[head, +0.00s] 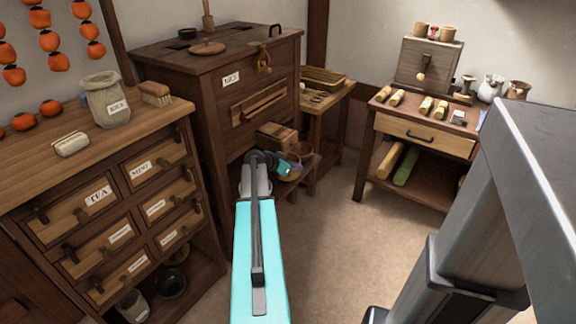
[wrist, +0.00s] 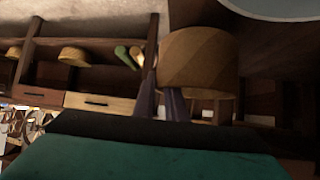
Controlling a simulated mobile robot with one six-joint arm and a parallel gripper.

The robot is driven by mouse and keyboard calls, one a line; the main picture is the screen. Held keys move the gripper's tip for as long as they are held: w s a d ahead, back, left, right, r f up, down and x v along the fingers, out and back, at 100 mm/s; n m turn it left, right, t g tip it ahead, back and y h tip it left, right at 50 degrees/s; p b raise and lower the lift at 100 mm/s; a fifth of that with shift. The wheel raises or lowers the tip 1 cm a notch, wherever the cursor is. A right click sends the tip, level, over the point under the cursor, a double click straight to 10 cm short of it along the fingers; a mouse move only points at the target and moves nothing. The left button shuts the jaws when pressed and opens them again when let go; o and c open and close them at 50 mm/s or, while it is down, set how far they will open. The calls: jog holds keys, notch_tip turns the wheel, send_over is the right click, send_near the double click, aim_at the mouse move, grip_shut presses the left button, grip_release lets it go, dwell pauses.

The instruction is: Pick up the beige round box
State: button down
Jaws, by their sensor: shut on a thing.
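The beige round box (wrist: 198,62) shows in the wrist view as a tan, banded cylinder at the fingertips, right of centre. My gripper (wrist: 178,98) is shut on it; the dark fingers reach up to the box's lower left side. In the head view my gripper (head: 290,168) is at the end of the turquoise arm, low in front of the dark wooden chest. The arm and gripper hide most of what is held there, and I cannot make out the box clearly in that view.
The dark chest (head: 225,70) stands behind the gripper, with a small side table (head: 325,100) to its right. A drawer cabinet (head: 95,190) is on the left and a workbench (head: 425,135) on the right. The floor (head: 335,225) between them is clear.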

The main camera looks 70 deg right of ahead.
jog(key=s+a, duration=0.3)
jog(key=s, duration=1)
jog(key=shift+s+a+p, duration=0.2)
jog(key=shift+a+p, duration=0.05)
jog(key=shift+p, duration=0.1)
